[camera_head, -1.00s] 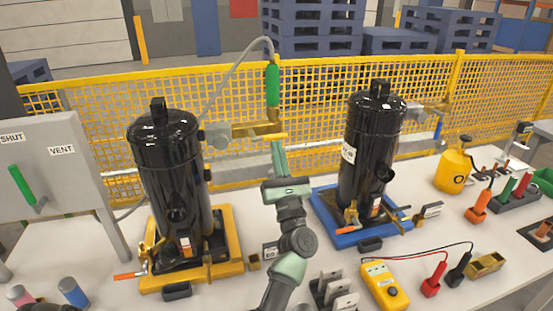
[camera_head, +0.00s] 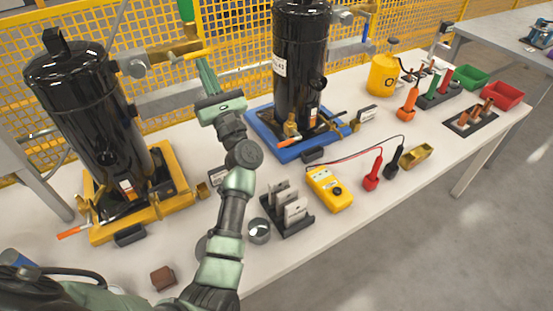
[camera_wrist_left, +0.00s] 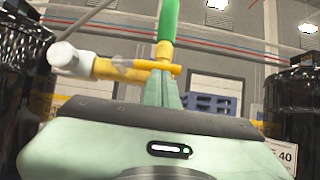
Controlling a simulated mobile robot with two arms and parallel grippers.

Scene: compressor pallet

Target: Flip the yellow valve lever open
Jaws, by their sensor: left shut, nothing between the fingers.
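The yellow valve lever (camera_head: 180,57) is a thin bar on the brass valve beside the left black compressor (camera_head: 92,110), below a green hose grip (camera_head: 186,9). It lies roughly crosswise in the wrist view (camera_wrist_left: 146,64). My left gripper (camera_head: 204,66) is shut and empty, its fingertips close to the right end of the lever. In the wrist view the fingers (camera_wrist_left: 163,86) point at the lever's right part; I cannot tell whether they touch it. My right gripper is not in view.
A second black compressor (camera_head: 300,60) stands on a blue base (camera_head: 265,128) to the right. A yellow meter (camera_head: 328,188), red and black probes and a card holder (camera_head: 287,212) crowd the bench front. A yellow mesh fence (camera_head: 225,45) runs behind.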

